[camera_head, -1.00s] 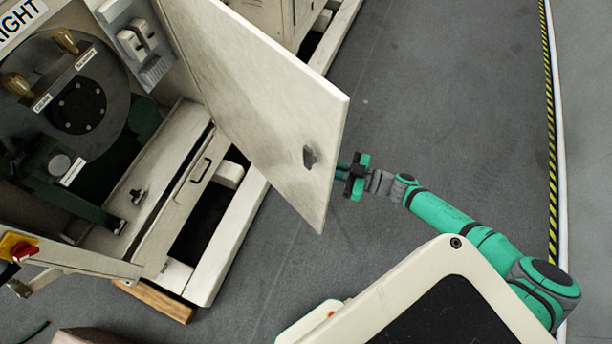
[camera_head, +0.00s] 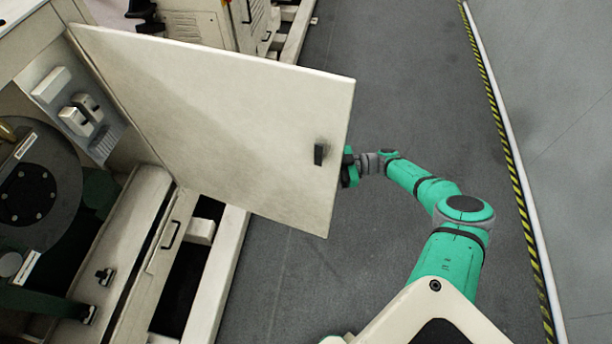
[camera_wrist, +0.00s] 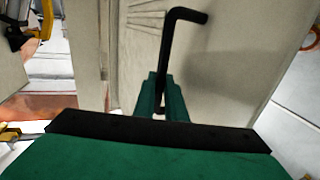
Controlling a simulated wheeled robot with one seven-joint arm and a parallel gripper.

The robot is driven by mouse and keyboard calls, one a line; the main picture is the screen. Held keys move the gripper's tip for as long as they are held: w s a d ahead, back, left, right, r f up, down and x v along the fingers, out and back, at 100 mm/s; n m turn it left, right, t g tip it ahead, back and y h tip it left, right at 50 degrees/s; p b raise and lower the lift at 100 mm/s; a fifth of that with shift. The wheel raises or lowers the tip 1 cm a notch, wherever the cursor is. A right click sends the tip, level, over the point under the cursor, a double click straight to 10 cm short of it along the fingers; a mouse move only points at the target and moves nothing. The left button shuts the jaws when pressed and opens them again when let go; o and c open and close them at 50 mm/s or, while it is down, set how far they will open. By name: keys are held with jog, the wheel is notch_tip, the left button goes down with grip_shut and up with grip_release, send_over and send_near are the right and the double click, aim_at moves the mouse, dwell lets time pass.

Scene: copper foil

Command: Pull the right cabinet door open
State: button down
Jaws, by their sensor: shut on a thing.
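The right cabinet door (camera_head: 220,125) is a cream panel standing wide open, its inner face toward the head camera. A small dark latch piece (camera_head: 320,153) sits on that face near its free edge. My gripper (camera_head: 348,167) is at the free edge on the outer side, its fingertips hidden behind the panel in the head view. In the wrist view a black bent handle (camera_wrist: 168,50) stands out before a pale panel. The green fingers of my gripper (camera_wrist: 163,95) are closed around its lower part.
The open cabinet shows a dark round machine part (camera_head: 35,185) and a low drawer front with a handle (camera_head: 172,233). Another cream cabinet (camera_head: 205,22) stands behind the door. Grey floor (camera_head: 400,80) is clear up to a yellow-black striped wall edge (camera_head: 500,140).

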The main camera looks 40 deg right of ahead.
jog(key=shift+w+d+f+g, duration=0.2)
jog(key=shift+w+d+g, duration=0.1)
jog(key=shift+w+d, duration=0.15)
jog(key=shift+d, duration=0.1)
jog(key=c, duration=1.8)
grip_release()
jog(key=shift+w, duration=0.1)
jog(key=shift+d, duration=0.15)
jog(key=shift+r, duration=0.1)
jog(key=shift+d, duration=0.1)
